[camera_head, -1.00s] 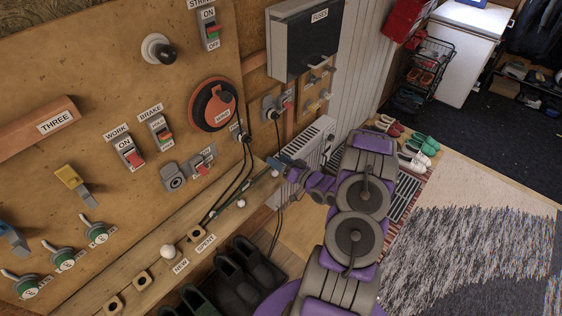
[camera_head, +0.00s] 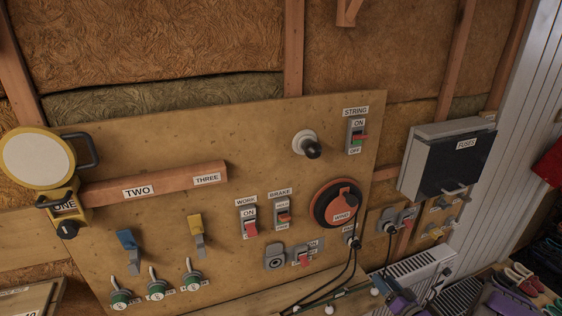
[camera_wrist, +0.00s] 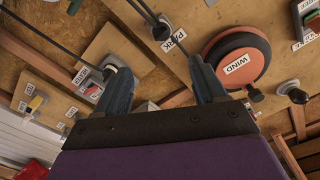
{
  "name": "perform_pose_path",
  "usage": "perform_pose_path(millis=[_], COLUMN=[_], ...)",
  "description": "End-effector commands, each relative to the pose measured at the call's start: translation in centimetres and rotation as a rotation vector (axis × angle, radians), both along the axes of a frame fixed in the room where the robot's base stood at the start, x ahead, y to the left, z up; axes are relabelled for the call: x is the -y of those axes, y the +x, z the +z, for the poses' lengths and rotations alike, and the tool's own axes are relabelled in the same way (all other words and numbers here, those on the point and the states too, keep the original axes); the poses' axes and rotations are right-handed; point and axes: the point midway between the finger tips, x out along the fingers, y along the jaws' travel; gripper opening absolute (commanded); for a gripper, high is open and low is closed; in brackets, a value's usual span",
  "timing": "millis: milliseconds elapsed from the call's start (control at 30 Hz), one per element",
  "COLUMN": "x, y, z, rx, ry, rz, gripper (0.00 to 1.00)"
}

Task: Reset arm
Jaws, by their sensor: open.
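My gripper (camera_wrist: 159,66) is open in the wrist view, its two dark blue fingers spread apart with nothing between them. The wooden switch panel (camera_wrist: 190,18) lies beyond the fingers, shown turned over. The round orange WIND dial (camera_wrist: 240,62) is beyond and to the right of the right finger. A plug with a cable beside the PARK label (camera_wrist: 176,40) shows beyond the gap between the fingers. In the head view, part of my purple arm (camera_head: 405,304) shows at the lower right edge; the fingers are not clear there.
The head view shows the panel (camera_head: 270,125) with WORK and BRAKE switches, a STRING switch (camera_head: 357,136) and several green-based levers. Black cables (camera_head: 352,262) hang from below the WIND dial. A fuse box (camera_head: 445,160) and a white radiator (camera_head: 415,275) stand to the right.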

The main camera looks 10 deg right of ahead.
Motion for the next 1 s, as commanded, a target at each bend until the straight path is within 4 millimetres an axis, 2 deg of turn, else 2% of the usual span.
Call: perform_pose_path(millis=[133,267,533,767,1000], x=[0.1,0.2,0.1,-1.5,-5.0], y=[1.0,2.9,5.3,4.6,1.5], z=[0.3,1.0,4.2,8.0,12.6], rx=[-0.048,-0.165,-0.449,-0.673,-0.887], ry=[-0.050,-0.158,-0.396,-0.536,-0.614], rz=[0.000,-0.010,-0.064,-0.118,-0.160], gripper=[0.71,0.71,0.71,0.71,0.71])
